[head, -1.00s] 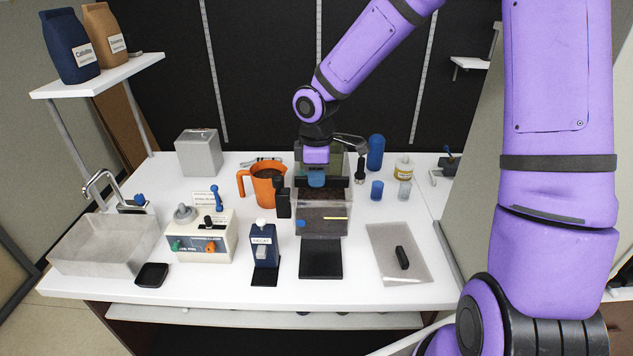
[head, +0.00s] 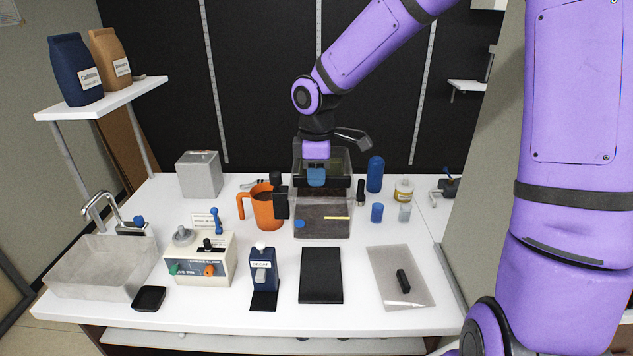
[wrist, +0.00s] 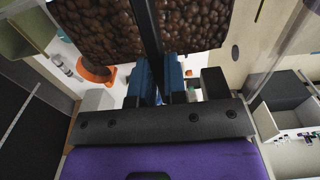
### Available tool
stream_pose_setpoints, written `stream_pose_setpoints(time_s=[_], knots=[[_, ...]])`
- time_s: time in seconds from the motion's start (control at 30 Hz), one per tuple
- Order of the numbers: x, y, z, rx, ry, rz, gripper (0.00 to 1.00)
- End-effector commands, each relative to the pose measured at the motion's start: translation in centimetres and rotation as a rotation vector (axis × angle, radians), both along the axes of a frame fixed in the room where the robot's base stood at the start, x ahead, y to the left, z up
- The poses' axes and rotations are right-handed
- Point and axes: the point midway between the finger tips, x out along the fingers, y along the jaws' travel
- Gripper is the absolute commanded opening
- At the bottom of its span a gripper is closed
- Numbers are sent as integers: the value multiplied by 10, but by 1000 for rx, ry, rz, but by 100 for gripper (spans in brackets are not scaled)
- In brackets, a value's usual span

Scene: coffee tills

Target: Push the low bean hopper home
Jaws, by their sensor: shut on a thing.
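The low bean hopper (head: 322,222) is a clear box of dark beans at the back middle of the counter, with a blue spot and a yellow strip on its front. Its beans also show at the top of the wrist view (wrist: 195,25). My gripper (head: 316,177) comes down from above at the hopper's top. Its blue fingers (wrist: 157,75) are shut on a dark bar (wrist: 148,30) across the hopper. A flat black plate (head: 321,276) lies bare in front of the hopper. What stands behind the hopper is partly hidden by my arm.
An orange jug (head: 264,207) and a dark upright part (head: 281,203) stand close left of the hopper. A blue DECAF-like labelled box (head: 263,270) stands left of the plate. Blue cylinders (head: 375,175) and small jars (head: 403,191) stand right. A grey mat (head: 400,278) lies front right.

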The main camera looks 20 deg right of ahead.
Motion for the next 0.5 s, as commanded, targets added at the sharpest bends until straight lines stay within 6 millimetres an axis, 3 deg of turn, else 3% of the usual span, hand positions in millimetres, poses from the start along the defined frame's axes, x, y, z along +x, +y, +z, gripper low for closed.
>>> stream_pose_setpoints(time_s=[0.5], knots=[[0, 0, 34, -1, -2, -1, 0]])
